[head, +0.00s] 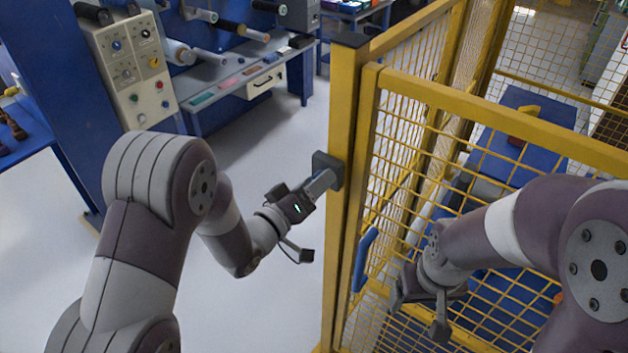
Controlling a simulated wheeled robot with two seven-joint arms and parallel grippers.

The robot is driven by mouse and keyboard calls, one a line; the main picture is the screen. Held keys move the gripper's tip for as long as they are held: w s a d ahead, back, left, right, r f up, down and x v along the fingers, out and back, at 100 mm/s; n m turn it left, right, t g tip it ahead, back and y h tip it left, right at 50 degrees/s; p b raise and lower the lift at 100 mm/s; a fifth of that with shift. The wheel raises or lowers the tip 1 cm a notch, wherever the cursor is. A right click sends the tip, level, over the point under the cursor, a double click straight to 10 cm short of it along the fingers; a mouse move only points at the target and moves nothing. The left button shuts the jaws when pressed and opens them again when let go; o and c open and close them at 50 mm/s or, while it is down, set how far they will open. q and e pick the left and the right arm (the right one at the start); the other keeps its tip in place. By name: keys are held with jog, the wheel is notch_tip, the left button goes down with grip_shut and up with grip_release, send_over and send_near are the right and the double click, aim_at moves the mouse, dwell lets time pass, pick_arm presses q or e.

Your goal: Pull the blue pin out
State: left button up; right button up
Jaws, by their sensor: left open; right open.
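A dark grey latch block (329,165) is fixed to the yellow gate post (342,120). My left gripper (321,183) is open, with its fingers pointing up and right at the block. Its fingertips are at or very near the block's face; I cannot tell whether they touch. I cannot make out the blue pin, and the fingers cover the part of the block where they meet it. A blue handle (365,259) stands on the yellow mesh gate (440,95). My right gripper (419,316) is open and empty, to the right of and below the handle.
Yellow mesh fencing encloses a blue machine (519,137) at the right. A control panel (130,67) with buttons and a grey bench (228,90) with rollers stand at the back left. The floor (270,130) between the bench and the post is clear.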

pick_arm(q)
jog(key=shift+w+f, duration=0.2)
jog(key=shift+w, duration=0.15)
jog(key=c, duration=0.4)
jog(key=shift+s+r, duration=0.1)
jog(key=shift+s, duration=0.1)
grip_shut()
jog(key=shift+b+v, duration=0.3)
jog(key=shift+v, duration=0.5)
jog(key=shift+o, duration=2)
grip_release()
pick_arm(e)
jog(key=shift+w+f, duration=0.2)
jog(key=shift+f, duration=0.15)
